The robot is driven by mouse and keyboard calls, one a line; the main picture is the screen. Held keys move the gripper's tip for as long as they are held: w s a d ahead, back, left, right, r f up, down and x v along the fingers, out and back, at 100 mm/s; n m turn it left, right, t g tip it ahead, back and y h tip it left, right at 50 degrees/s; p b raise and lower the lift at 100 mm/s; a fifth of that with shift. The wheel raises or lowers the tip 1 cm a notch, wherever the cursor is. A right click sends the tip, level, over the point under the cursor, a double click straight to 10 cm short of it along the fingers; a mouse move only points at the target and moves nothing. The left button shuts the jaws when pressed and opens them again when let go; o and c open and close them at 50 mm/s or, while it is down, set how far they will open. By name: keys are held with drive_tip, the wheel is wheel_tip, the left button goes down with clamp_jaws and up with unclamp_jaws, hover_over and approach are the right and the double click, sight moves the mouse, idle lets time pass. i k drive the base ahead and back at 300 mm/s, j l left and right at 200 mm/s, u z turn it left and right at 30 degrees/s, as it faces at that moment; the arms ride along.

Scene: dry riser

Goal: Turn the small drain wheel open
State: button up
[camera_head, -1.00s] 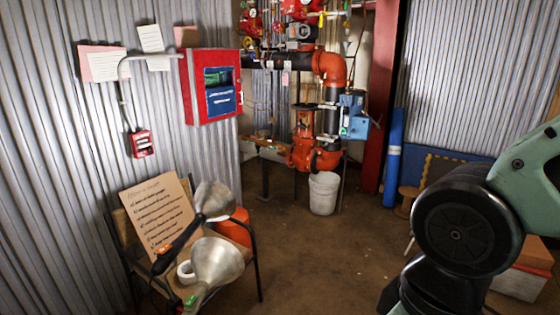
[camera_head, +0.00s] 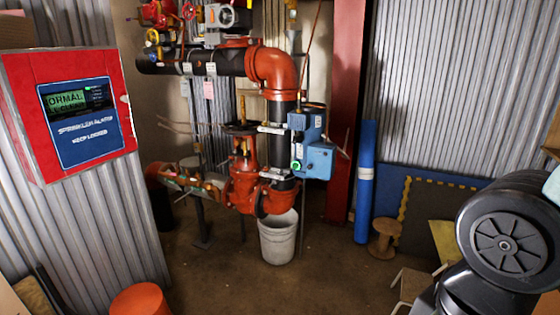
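An orange and black riser pipe assembly (camera_head: 272,68) stands at the back centre. A red handwheel (camera_head: 188,11) shows near the top left of the pipes, with a smaller yellow wheel (camera_head: 153,36) beside it. A grey wheel (camera_head: 227,16) sits on a grey box at the top. A dark handwheel (camera_head: 240,129) tops the orange valve (camera_head: 243,170). I cannot tell which of these is the small drain wheel, or whether any is open. My gripper is out of view; only part of my arm shows at the lower right.
A white bucket (camera_head: 278,238) stands under the riser. A blue box (camera_head: 312,150) juts from the pipe's right. A red alarm panel (camera_head: 75,112) is on the left wall. An orange bucket (camera_head: 142,300) and a wooden spool (camera_head: 384,240) are on the floor. The middle floor is clear.

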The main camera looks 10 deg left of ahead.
sight(162, 20)
drive_tip(key=i+u, duration=0.25)
drive_tip(key=i, duration=0.25)
drive_tip(key=i+l+u, duration=0.25)
drive_tip(key=i, duration=0.25)
drive_tip(key=i+l+u, duration=0.1)
drive_tip(key=i+u, duration=0.15)
drive_tip(key=u, duration=0.15)
drive_tip(key=i+l+u, duration=0.2)
drive_tip(key=u, duration=0.25)
drive_tip(key=i+l+u, duration=0.15)
drive_tip(key=u, duration=0.25)
drive_tip(key=i+l+u, duration=0.1)
drive_tip(key=l+u, duration=0.3)
